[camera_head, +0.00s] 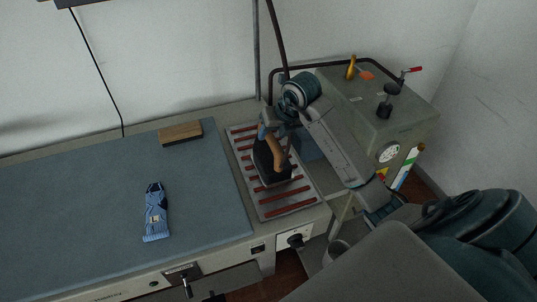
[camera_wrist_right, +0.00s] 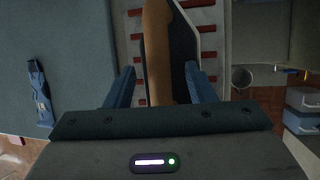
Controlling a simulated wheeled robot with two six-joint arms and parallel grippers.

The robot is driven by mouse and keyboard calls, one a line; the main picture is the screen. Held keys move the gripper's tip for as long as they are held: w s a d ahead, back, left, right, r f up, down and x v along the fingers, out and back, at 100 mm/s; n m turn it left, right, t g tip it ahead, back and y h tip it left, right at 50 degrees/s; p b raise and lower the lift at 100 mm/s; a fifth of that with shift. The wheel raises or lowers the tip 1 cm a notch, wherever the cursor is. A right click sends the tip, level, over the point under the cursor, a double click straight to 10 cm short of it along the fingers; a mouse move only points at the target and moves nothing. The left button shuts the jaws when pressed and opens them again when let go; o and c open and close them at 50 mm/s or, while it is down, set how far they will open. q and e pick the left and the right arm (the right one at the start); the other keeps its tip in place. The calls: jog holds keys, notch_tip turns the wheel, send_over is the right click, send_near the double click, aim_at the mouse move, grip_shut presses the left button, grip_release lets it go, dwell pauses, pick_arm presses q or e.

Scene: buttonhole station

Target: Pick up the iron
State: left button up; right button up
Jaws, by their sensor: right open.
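The iron (camera_head: 264,165) rests on a metal stand with red strips (camera_head: 293,206). It has a dark body and a light wooden handle, and its far side is partly covered by my gripper. My right gripper (camera_head: 276,133) is above the iron, at the handle. In the right wrist view, its two blue fingers are open, one on each side of the handle (camera_wrist_right: 157,45), with gaps showing. The iron's dark body (camera_wrist_right: 183,45) shows beside the handle. My left gripper is not in view.
A wooden block (camera_head: 181,133) lies at the mat's back edge. A grey machine (camera_head: 375,110) stands at the back right, behind my right arm. The mat is mostly clear.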

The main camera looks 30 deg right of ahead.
aim_at(267, 154)
jog(key=p+x, duration=0.1)
jog(key=x, duration=0.1)
jog(key=p+x, duration=0.1)
jog(key=x, duration=0.2)
jog(key=shift+w+r+p, duration=0.2)
jog(key=shift+w+p, duration=0.1)
jog(key=shift+p, duration=0.05)
jog(key=shift+w+f, duration=0.1)
jog(key=shift+f, duration=0.15)
grip_shut()
jog(key=shift+r, duration=0.2)
jog(key=shift+w, duration=0.1)
